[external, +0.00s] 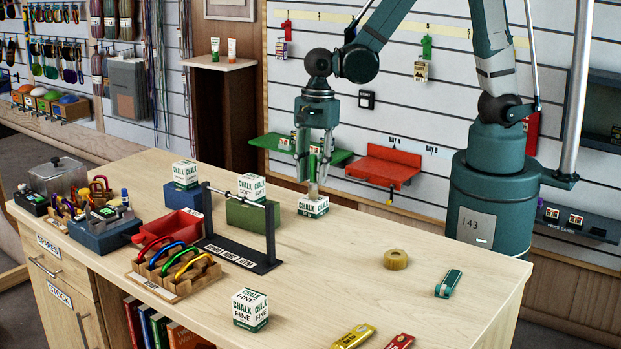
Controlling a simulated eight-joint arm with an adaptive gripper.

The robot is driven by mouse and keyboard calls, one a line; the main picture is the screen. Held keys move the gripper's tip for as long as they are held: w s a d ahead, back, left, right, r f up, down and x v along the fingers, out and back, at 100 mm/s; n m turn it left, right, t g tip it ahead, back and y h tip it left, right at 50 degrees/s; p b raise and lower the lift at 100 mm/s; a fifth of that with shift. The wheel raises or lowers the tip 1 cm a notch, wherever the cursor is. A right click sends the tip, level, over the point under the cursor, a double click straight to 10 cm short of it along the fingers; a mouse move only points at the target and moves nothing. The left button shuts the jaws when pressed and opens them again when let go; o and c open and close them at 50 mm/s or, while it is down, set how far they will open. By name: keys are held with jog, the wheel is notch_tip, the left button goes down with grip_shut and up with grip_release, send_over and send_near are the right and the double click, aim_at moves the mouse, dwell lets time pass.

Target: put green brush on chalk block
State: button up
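My gripper (314,154) points straight down near the back edge of the bench, with its fingers around a slim upright item with a green upper part, which looks like the green brush (314,150). Its pale lower end reaches down to the top of a white chalk block with a green band (313,207). The end appears to touch the block or hover just above it; I cannot tell which. The fingers partly hide the brush. Other chalk blocks stand at the front (250,310), on a blue box (185,174) and on a green box (251,187).
A black stand with a horizontal bar (240,198) is left of my gripper. A wooden carabiner rack (175,272) and red tray (181,225) are farther left. A tape roll (396,259) and teal device (448,284) lie right. The bench's centre is clear.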

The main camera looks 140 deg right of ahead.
jog(key=shift+r, duration=0.2)
notch_tip(320, 180, up, 12)
jog(key=s, duration=0.1)
jog(key=shift+s+p, duration=0.2)
jog(key=shift+p, duration=0.1)
dwell(0.6)
jog(key=shift+f, duration=0.1)
dwell(0.7)
jog(key=w+a+r+n+t+h, duration=0.15)
jog(key=a+r+n, duration=0.25)
jog(key=a+n, duration=0.55)
jog(key=w+a+r+n+t, duration=0.1)
jog(key=w+a+r+n, duration=0.2)
jog(key=a+n, duration=0.65)
jog(key=s+a+r+n+t, duration=0.1)
jog(key=a+n, duration=0.6)
jog(key=a, duration=0.2)
jog(key=s+a+r+n+t+y, duration=0.1)
jog(key=s+a+r+n+t, duration=0.1)
jog(key=a+n, duration=0.6)
jog(key=shift+s+a, duration=0.15)
jog(key=shift+a, duration=0.6)
